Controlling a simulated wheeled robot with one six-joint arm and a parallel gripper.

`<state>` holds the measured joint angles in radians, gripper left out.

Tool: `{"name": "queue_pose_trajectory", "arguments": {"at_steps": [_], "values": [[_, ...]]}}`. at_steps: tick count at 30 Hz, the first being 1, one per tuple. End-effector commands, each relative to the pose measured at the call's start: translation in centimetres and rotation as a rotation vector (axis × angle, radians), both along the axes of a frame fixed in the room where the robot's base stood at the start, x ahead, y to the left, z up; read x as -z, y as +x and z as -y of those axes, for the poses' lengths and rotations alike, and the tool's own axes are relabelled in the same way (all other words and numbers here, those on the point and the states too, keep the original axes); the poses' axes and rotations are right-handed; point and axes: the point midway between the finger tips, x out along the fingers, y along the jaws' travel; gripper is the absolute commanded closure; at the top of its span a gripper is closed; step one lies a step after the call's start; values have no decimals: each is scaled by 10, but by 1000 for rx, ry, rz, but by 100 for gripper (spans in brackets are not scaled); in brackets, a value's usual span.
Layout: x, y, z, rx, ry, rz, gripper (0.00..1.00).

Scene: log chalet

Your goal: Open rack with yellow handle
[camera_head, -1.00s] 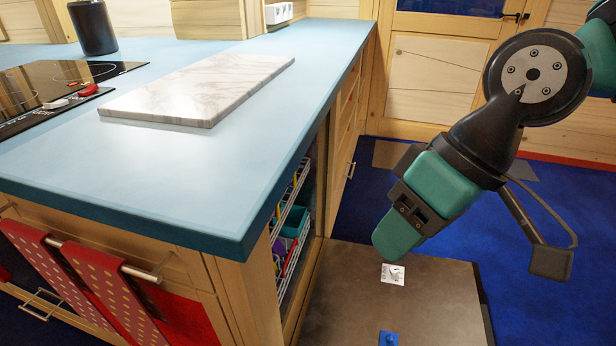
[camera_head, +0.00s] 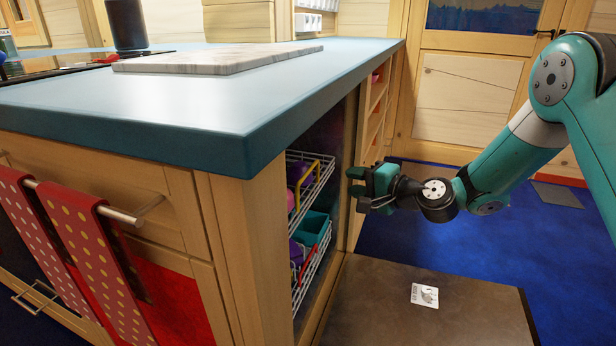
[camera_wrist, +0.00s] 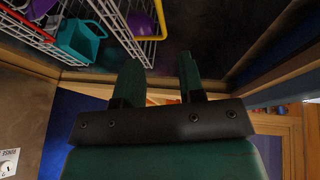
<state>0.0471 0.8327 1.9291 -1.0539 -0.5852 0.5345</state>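The upper wire rack (camera_head: 326,176) with a yellow handle (camera_head: 308,178) sits inside the open side of the counter and holds purple items. The yellow handle (camera_wrist: 163,22) also shows at the top of the wrist view, beyond my fingertips. My gripper (camera_head: 356,188) is in front of the cabinet opening, to the right of the rack and apart from the handle. In the wrist view my gripper (camera_wrist: 158,62) has its two fingers spread with nothing between them.
A lower wire rack with a red handle (camera_head: 313,262) holds a teal container (camera_head: 313,228). The blue countertop (camera_head: 200,95) overhangs the opening, and a wooden post (camera_head: 255,255) stands at its left. Blue floor (camera_head: 400,235) is free to the right.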

Motion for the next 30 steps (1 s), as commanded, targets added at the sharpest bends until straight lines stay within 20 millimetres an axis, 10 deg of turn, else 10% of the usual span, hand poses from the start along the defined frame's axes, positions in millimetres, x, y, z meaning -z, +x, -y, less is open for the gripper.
{"name": "queue_pose_trajectory", "arguments": {"at_steps": [15, 30], "values": [[23, 80, -82, -5, -2, 3, 64], [27, 103, -104, -2, -3, -1, 64]]}}
